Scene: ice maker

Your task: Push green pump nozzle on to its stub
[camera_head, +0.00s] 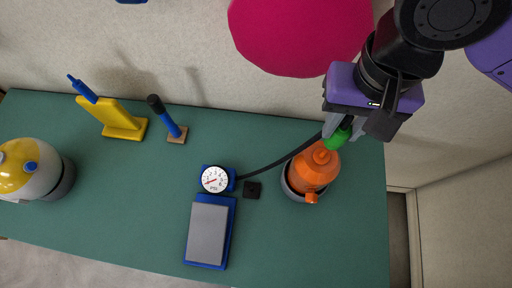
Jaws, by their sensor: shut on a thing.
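The green pump nozzle (338,137) is between the fingers of my gripper (341,127), which is shut on it. The gripper comes down from the upper right, and its purple body and black parts hide the nozzle's upper part. An orange bottle-shaped pump (314,168) stands on a grey round base near the right end of the table. The nozzle is right over or beside the upper right of the pump's top. I cannot tell whether it touches the stub, which I cannot make out clearly.
A white dial gauge (214,179) and a blue-framed grey pad (208,234) lie left of the pump, with a black hose (280,163) between gauge and pump. A yellow stand (120,120) and a yellow-white round device (30,170) are farther left. The green table (120,200) has clear room.

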